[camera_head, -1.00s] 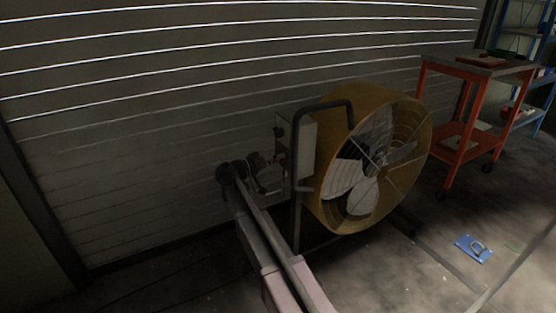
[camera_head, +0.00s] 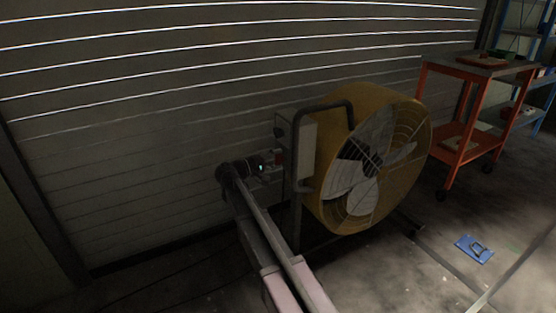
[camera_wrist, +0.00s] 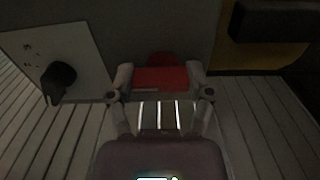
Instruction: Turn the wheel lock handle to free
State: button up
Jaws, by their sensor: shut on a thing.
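A red handle (camera_wrist: 160,79) shows in the wrist view, between the fingers of my gripper (camera_wrist: 160,88). A rounded red part rises behind it. My gripper is shut on this red handle. In the head view my gripper (camera_head: 270,168) is at the left side of the grey box (camera_head: 305,150) on the yellow drum fan (camera_head: 330,195). A small red spot (camera_head: 278,158) shows there beside the box. I cannot read the handle's lock position, as no marking is visible on it.
A black knob (camera_wrist: 59,82) on a pale marked plate (camera_wrist: 88,60) is left of my gripper. A dark tube frame (camera_head: 297,190) stands close by. A shutter wall (camera_head: 130,170) is behind. An orange cart (camera_head: 455,150) and a blue plate (camera_head: 474,249) are at right.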

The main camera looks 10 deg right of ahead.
jog(key=shift+w, duration=0.1)
dwell(0.3)
jog(key=o, duration=1.1)
jog(key=shift+o, duration=0.2)
jog(key=shift+a, duration=0.15)
jog(key=v, duration=1.1)
jog(key=shift+a, duration=0.35)
jog(key=shift+s, duration=0.25)
